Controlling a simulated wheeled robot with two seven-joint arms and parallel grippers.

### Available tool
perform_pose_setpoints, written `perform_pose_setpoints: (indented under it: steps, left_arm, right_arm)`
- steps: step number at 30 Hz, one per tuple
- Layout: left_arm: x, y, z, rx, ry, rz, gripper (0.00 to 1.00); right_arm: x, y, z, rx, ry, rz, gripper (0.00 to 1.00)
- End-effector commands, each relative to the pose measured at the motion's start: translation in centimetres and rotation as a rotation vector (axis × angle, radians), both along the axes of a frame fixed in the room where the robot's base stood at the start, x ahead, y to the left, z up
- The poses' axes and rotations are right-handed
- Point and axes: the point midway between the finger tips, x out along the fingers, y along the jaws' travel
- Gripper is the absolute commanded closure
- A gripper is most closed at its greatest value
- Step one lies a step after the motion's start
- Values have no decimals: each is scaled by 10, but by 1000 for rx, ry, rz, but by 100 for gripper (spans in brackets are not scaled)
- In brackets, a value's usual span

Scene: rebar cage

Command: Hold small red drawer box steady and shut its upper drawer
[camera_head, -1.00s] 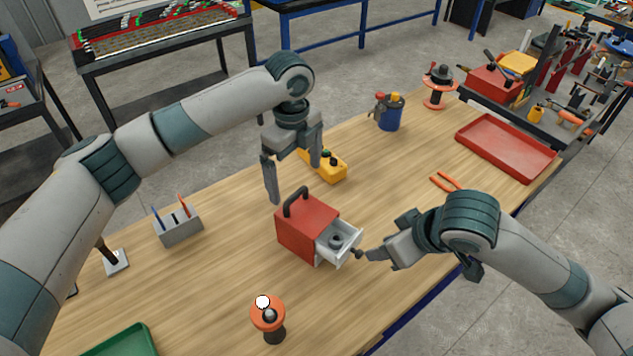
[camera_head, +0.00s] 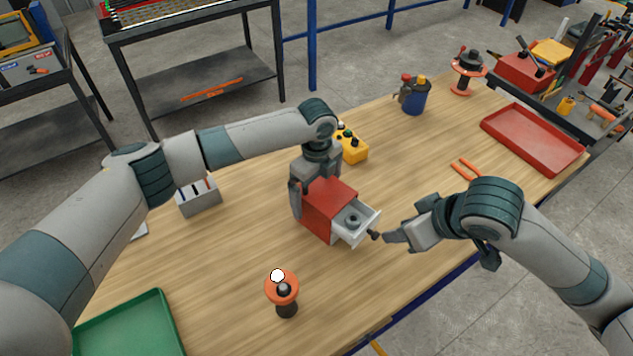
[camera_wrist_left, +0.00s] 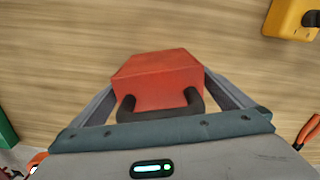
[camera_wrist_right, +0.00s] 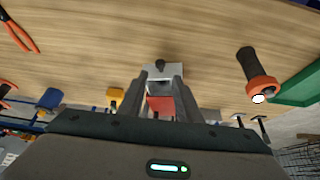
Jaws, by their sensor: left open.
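The small red drawer box (camera_head: 331,207) stands on the wooden table, with a light grey drawer (camera_head: 354,221) pulled out toward the lower right. A dark round part lies in the drawer, and a dark knob (camera_head: 374,235) is on its front. My left gripper (camera_head: 316,190) is open and points down over the box, its fingers on either side; the left wrist view shows the box (camera_wrist_left: 160,80) and its black handle (camera_wrist_left: 160,112) between them. My right gripper (camera_head: 392,237) is just right of the knob, apart from it. Its fingers show a gap in the right wrist view (camera_wrist_right: 160,85).
A grey holder (camera_head: 199,198) is to the left. A yellow control box (camera_head: 352,146) is behind. Orange-handled pliers (camera_head: 466,168) and a red tray (camera_head: 530,140) are at right.

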Motion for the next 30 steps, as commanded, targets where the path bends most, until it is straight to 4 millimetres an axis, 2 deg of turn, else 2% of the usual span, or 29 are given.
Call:
perform_pose_setpoints:
  steps: [6,14,15,16,23,25,27,30]
  left_arm:
    - [0,0,-11,-1,-1,-1,0]
    - [0,0,-12,-1,-1,-1,0]
    - [0,0,-12,-1,-1,-1,2]
    - [0,0,-12,-1,-1,-1,10]
    - [0,0,-12,-1,-1,-1,65]
    - [0,0,-12,-1,-1,-1,67]
    - [0,0,-12,-1,-1,-1,67]
    - [0,0,-12,-1,-1,-1,67]
  right_arm:
    - [0,0,0,0,0,0,69]
    - [0,0,0,0,0,0,69]
    - [0,0,0,0,0,0,69]
    - [0,0,0,0,0,0,69]
    - [0,0,0,0,0,0,69]
    - [0,0,0,0,0,0,81]
    - [0,0,0,0,0,0,97]
    - [0,0,0,0,0,-1,100]
